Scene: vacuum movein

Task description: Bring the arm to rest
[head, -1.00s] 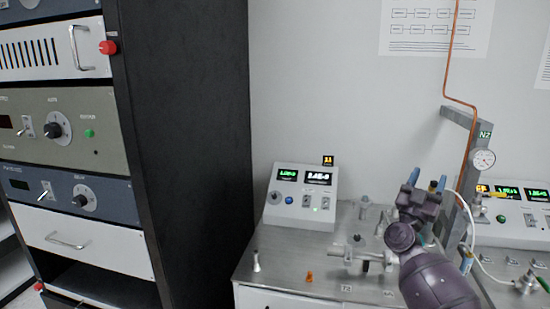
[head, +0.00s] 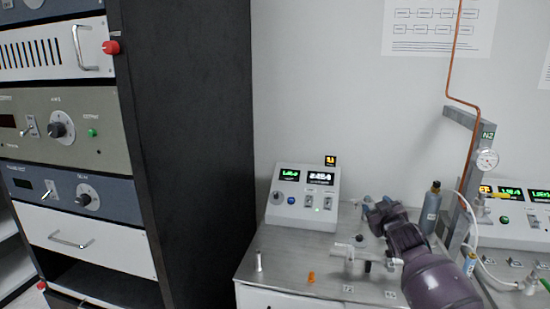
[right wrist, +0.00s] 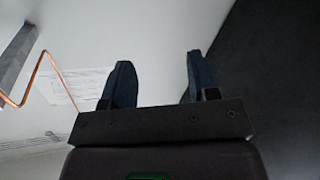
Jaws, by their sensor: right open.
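My right gripper (head: 374,202) is at the end of my purple arm, which comes in from the lower right in the head view. It is over the metal bench top (head: 290,262) and points up and to the left. In the right wrist view its two dark blue fingers (right wrist: 158,62) stand apart with nothing between them. My left gripper is not in view.
A console with green displays (head: 303,197) stands at the bench's back left. A grey cylinder (head: 431,208), a gauge (head: 487,160) and a copper pipe (head: 471,150) are to the right. A black rack side (head: 190,150) rises at left. An orange piece (head: 311,277) lies in front.

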